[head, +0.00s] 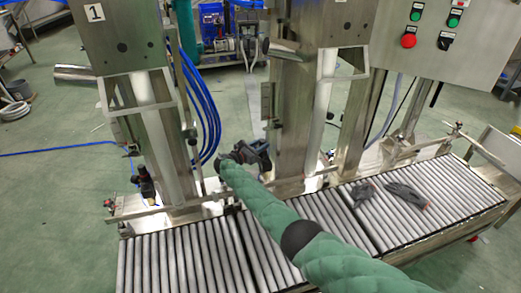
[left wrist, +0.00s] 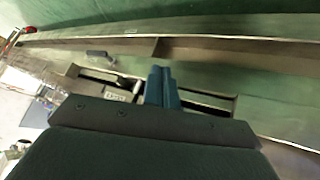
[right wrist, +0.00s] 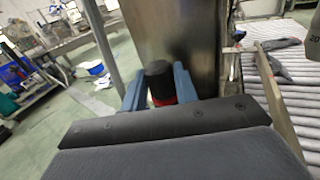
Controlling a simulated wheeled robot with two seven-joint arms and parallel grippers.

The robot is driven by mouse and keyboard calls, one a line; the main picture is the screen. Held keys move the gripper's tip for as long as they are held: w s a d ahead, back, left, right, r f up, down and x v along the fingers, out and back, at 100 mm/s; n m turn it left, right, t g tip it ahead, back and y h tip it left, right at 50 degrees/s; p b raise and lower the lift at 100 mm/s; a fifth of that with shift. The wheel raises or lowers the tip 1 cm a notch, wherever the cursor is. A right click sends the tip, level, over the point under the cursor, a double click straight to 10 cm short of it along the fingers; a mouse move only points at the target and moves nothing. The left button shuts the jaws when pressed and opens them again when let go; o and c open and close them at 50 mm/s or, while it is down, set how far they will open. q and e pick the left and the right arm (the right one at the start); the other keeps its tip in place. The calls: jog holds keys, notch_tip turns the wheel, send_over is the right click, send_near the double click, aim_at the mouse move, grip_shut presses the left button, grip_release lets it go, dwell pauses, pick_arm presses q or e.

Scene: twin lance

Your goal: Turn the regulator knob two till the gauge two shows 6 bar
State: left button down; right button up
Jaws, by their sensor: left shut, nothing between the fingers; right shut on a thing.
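The black regulator knob with a red band below it (right wrist: 158,82) shows in the right wrist view, beside a steel column (right wrist: 185,40). My right gripper (right wrist: 160,88) is shut on it, one blue finger on each side. In the head view my right gripper (head: 252,155) is beside the middle column and hides the knob. Gauge two and its needle cannot be made out in any view. My left gripper (left wrist: 162,80) is shut and empty in the left wrist view, its fingers together over a metal frame. It does not show in the head view.
A roller conveyor (head: 200,258) runs along the front, with dark gloves (head: 407,194) lying on it at the right. A column marked 1 (head: 95,35) stands at the left, with a black fitting (head: 146,186) low beside it. A control cabinet (head: 450,60) is at upper right.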

jog(key=shift+w+f+m+g+h+b, duration=0.1)
jog(key=shift+m+g+h+b, duration=0.35)
jog(key=shift+b, duration=0.4)
jog(key=shift+g, duration=0.25)
jog(key=o, duration=1)
jog(key=shift+a, duration=0.1)
jog(key=shift+v, duration=3.85)
